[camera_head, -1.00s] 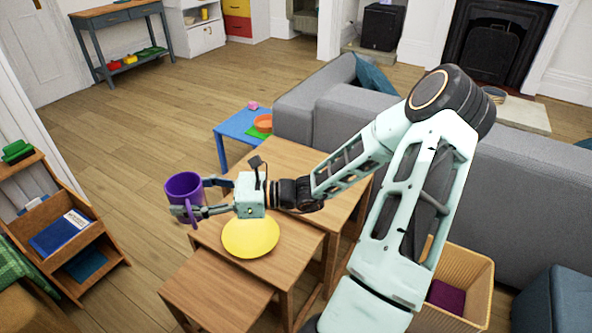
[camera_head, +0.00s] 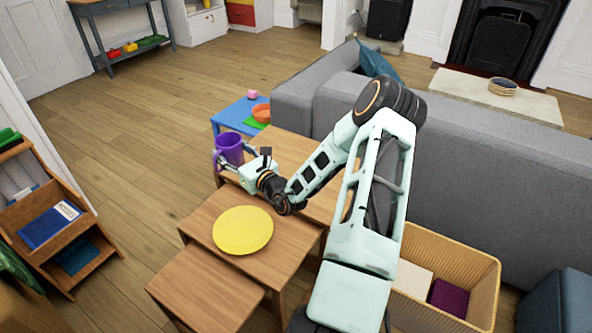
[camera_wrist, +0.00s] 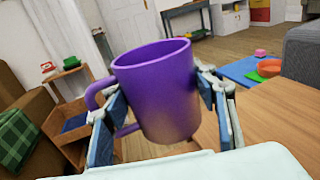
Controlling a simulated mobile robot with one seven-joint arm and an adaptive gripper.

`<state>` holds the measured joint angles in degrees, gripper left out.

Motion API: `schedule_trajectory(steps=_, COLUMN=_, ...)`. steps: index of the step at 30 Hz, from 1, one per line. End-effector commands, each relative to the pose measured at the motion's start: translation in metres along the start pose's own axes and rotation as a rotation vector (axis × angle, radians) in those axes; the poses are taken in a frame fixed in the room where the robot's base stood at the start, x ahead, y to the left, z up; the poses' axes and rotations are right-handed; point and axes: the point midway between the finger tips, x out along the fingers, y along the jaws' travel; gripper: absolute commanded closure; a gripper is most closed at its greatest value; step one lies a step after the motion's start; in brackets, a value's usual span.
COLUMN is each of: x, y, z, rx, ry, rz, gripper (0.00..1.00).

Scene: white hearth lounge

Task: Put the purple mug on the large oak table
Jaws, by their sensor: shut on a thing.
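The purple mug (camera_head: 230,149) is held upright in my gripper (camera_head: 233,163), which is shut on it. In the wrist view the mug (camera_wrist: 160,90) sits between the two fingers, with its handle on the left. The large oak table (camera_head: 290,153) is the biggest and rearmost of the three nested wooden tables. In the head view the mug appears at its left edge. I cannot tell how high the mug is above the table top. The table top also shows at the right in the wrist view (camera_wrist: 275,125).
A yellow plate (camera_head: 243,230) lies on the middle table (camera_head: 200,225). The smallest table (camera_head: 205,295) is in front, bare. A blue table (camera_head: 232,116) with an orange bowl (camera_head: 262,113) stands behind. A grey sofa (camera_head: 470,160) is at the right, a wicker basket (camera_head: 455,255) at lower right.

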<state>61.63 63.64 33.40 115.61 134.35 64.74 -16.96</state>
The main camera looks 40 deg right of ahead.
Motion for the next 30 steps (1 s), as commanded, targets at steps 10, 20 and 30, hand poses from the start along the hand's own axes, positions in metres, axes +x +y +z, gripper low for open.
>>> schedule_trajectory(steps=10, x=0.016, y=-0.049, z=-0.038, rx=-0.003, ry=-0.006, rz=-0.113, gripper=0.8)
schedule_trajectory(steps=20, x=0.058, y=-0.105, z=-0.073, rx=0.0, ry=-0.005, rz=-0.11, gripper=0.8)
schedule_trajectory(steps=30, x=0.081, y=-0.134, z=-0.116, rx=0.0, ry=-0.004, rz=-0.107, gripper=0.8)
